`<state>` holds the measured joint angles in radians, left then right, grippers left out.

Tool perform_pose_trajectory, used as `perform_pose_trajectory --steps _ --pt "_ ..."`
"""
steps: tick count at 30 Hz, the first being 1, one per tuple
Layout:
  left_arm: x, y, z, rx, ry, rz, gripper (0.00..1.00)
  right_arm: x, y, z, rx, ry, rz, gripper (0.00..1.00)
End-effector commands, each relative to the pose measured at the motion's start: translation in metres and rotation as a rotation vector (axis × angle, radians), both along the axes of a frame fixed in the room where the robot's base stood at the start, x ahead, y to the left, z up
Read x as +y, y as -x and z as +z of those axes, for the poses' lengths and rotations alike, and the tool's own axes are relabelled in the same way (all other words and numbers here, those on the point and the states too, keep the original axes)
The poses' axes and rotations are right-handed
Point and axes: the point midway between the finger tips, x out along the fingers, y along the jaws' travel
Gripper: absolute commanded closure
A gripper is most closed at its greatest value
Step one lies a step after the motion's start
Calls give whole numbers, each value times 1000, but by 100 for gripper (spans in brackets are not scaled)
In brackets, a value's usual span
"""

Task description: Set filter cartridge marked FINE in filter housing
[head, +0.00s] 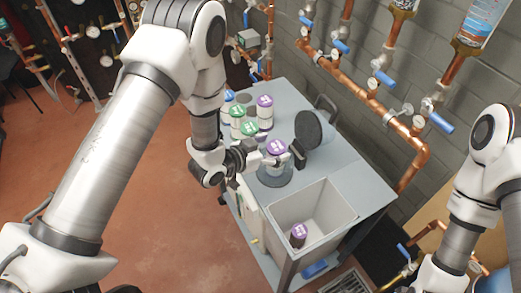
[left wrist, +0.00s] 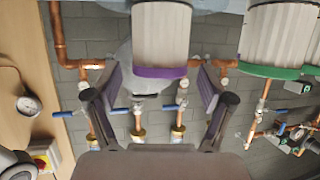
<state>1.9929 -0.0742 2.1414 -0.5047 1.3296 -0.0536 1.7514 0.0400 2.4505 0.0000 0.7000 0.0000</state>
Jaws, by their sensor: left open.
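A white cartridge with a purple top (head: 276,148) stands upright at the round grey filter housing (head: 274,178) on the cart; how deep it sits is unclear. The housing's round dark lid (head: 308,131) stands open behind it. My left gripper (head: 270,158) is open beside this cartridge, fingers apart. In the left wrist view, a white cartridge with a purple band (left wrist: 162,40) shows between and beyond the spread fingers (left wrist: 158,95). Another purple-topped cartridge (head: 264,112) stands farther back. Label words are too small to read. My right gripper is out of view.
Green-topped cartridges (head: 250,132) and a blue-topped one (head: 228,97) stand at the cart's back left. A grey open bin (head: 335,205) at the front holds a dark cartridge with a purple top (head: 298,234). Copper pipes (head: 370,103) with blue-handled valves line the wall.

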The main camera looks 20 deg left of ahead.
Motion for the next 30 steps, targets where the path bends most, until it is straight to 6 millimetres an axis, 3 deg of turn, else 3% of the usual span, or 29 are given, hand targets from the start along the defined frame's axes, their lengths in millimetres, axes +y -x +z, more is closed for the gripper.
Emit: perform_pose_trajectory --steps 12,22,24,26,29,30 --pt "51 75 34 2 5 7 18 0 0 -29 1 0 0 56" --pt "59 90 41 5 -1 1 18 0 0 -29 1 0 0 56" --pt "61 93 29 50 -12 13 18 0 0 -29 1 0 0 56" --pt "64 102 2 146 -37 39 18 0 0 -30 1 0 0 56" --pt "79 137 -66 418 -106 136 18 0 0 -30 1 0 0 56" --pt "87 159 -95 547 -141 188 18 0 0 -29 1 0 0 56"
